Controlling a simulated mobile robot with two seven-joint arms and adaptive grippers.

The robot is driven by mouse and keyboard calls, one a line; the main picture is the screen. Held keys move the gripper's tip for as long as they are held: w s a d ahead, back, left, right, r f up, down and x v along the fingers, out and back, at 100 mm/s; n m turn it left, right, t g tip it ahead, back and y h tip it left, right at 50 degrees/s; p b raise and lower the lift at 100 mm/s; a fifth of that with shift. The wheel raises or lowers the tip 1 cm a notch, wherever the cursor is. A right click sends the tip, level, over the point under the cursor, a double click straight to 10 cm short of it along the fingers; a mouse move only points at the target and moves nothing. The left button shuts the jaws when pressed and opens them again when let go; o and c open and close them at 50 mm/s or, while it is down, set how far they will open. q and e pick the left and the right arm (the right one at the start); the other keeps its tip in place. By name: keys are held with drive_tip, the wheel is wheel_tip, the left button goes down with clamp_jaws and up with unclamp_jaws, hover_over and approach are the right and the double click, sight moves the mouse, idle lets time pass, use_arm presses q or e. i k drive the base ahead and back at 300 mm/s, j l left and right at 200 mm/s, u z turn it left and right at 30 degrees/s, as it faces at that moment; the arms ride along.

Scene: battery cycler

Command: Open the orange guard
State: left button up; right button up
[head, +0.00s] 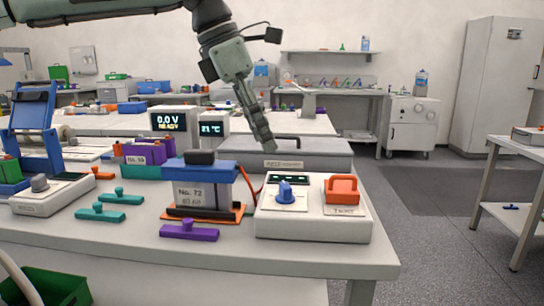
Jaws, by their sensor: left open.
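The orange guard (342,188) sits on the right part of the top of a white control box (310,226) near the front right of the table. It looks lowered over its spot, and whatever is under it is hidden. A blue knob (285,192) and a small dark display are to its left on the same box. My left gripper (268,145) points down, behind and above the box, to the left of the guard and apart from it. It is open and holds nothing that I can see. My right gripper is not in view.
A battery cell marked No. 72 (203,196) stands left of the box, with a red wire between them. A purple clamp (189,231) lies in front of it and teal clamps (100,212) to its left. A grey lidded case (308,157) is behind the box.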

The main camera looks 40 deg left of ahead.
sight(338, 192)
drive_tip(key=k, duration=1.5)
